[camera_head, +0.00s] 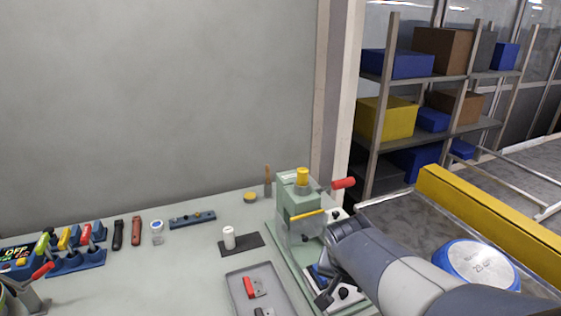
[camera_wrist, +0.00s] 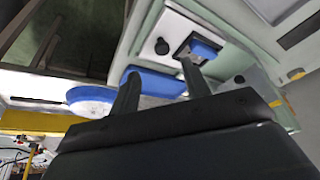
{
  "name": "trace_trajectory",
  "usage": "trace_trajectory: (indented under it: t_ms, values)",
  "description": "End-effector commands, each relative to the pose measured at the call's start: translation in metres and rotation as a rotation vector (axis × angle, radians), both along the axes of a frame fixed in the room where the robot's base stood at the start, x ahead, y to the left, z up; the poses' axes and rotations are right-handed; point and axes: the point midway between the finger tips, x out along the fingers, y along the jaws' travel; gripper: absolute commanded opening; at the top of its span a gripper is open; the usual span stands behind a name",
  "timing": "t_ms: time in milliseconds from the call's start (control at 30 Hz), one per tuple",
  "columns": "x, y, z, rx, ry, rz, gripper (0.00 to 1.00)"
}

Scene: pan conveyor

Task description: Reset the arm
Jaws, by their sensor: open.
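My arm reaches in from the lower right in the head view, bent at the elbow, with its end beside the green press (camera_head: 292,205). My gripper (camera_head: 325,292) points down over the front of the press base. In the wrist view its two dark fingers (camera_wrist: 160,75) stand apart, and I see nothing held between them. A blue block (camera_wrist: 160,84) shows behind the fingers. A blue piece in a dark-framed fixture (camera_wrist: 203,48) is close to the right fingertip. Whether the fingers touch either one I cannot tell.
The press has a red-handled lever (camera_head: 343,183) near my arm. A grey tray (camera_head: 236,289) with a red part stands left of it. A white cylinder (camera_head: 229,237) stands on a dark mat. Tools line the bench's left. A yellow rail (camera_head: 490,222) edges the conveyor at right.

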Motion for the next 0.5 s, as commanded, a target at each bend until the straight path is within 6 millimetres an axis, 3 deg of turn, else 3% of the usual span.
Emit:
trace_trajectory:
  t_ms: [200, 500]
  values:
    - [0.012, -0.007, -0.037, 0.000, 0.006, -0.002, 0.45]
    - [0.026, -0.013, -0.072, 0.001, 0.003, 0.000, 0.45]
